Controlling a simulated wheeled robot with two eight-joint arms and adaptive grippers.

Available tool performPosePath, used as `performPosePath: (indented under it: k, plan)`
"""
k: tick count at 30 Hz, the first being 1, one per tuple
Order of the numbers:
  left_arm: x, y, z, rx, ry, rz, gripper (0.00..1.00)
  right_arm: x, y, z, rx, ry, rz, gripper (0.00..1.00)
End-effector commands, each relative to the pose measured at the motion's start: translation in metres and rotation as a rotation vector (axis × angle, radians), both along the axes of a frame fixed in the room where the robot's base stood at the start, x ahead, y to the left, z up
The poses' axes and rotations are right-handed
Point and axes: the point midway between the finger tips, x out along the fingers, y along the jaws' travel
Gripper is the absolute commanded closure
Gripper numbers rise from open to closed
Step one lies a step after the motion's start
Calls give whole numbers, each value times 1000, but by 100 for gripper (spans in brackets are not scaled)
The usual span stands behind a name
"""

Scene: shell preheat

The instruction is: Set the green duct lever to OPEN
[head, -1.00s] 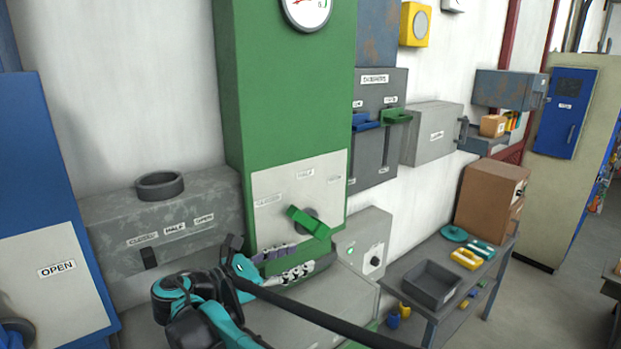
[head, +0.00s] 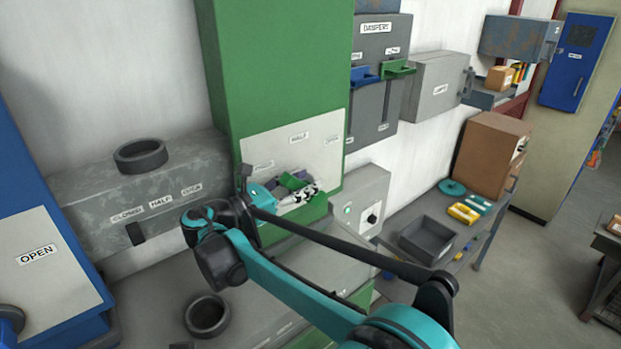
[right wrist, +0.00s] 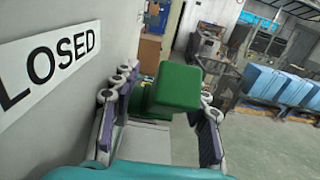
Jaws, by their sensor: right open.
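The green duct lever (head: 292,181) is on the pale plate of the tall green cabinet, mostly hidden by my right gripper in the head view. Its block-shaped green end (right wrist: 178,88) shows large in the right wrist view, beside the CLOSED label (right wrist: 48,65). My right gripper (head: 297,190) is at the lever. Its fingers are open, one on each side of the green end; I cannot tell whether they touch it. On the plate, the HALF label (head: 299,137) and OPEN label (head: 333,140) are visible. My left gripper is not in view.
A grey duct box (head: 140,190) with its own labels and slider is at the left. Grey damper panel with blue handle (head: 364,76) and green handle (head: 397,69) is to the right. A grey control box (head: 361,200) stands beside the green cabinet.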

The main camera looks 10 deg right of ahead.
Motion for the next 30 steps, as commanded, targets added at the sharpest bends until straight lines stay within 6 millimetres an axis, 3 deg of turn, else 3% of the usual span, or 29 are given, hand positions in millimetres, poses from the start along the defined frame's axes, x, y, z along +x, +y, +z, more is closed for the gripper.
performPosePath:
  k: [6, 14, 15, 20, 30]
  plan:
    - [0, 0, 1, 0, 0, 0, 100, 10, -16, 0, 0, 0, 0, 55]
    - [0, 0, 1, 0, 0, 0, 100, 11, -17, 0, 0, 0, 0, 55]
    - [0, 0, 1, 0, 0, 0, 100, 11, -17, 0, 0, 0, 0, 58]
    - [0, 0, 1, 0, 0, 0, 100, 11, -17, 0, 0, 0, 1, 100]
    - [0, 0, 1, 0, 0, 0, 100, 11, -17, 0, 0, 0, 0, 100]
